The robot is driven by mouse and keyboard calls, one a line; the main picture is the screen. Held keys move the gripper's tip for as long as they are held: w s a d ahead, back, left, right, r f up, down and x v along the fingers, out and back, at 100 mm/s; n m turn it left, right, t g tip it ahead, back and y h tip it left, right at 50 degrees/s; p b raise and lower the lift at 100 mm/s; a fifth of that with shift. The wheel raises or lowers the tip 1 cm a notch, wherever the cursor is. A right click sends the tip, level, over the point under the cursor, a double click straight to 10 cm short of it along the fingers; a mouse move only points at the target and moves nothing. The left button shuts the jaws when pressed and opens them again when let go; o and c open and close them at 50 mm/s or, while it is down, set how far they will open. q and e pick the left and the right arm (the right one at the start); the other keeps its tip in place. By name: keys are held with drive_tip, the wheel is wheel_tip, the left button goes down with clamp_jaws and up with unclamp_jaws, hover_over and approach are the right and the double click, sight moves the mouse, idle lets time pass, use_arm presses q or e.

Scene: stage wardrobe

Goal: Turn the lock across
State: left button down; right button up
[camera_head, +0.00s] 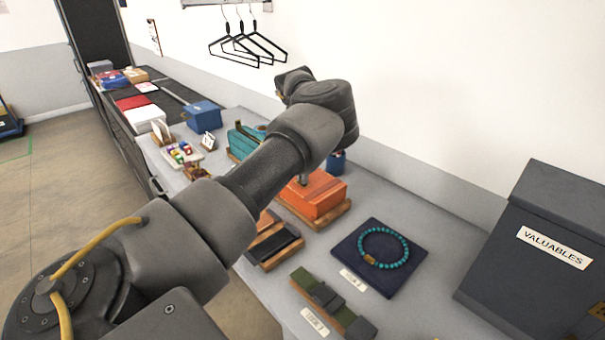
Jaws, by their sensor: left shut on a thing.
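My left arm crosses the middle of the view, and its wrist bends over the counter. My left gripper (303,178) is mostly hidden behind the forearm; only a small greyish tip shows just above the orange box-like bag (318,198). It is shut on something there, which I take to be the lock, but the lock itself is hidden. The orange bag lies on a wooden stand (325,217). A teal bag (246,139) stands behind it, partly covered by my arm. My right gripper is out of view.
A dark blue mat (350,258) with a turquoise bead bracelet (402,245) lies in front. A green strap (305,280) lies nearer. A dark box labelled VALUABLES (545,215) stands at right. A blue box (204,117) and small trays sit farther back.

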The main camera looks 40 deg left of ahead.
use_arm(q)
drive_tip(key=shift+m, duration=0.5)
drive_tip(key=c, duration=1.5)
unclamp_jaws()
drive_tip(key=shift+c, duration=0.2)
wheel_tip(320, 180, up, 11)
drive_tip(key=shift+b, duration=0.4)
drive_tip(key=shift+f, duration=0.15)
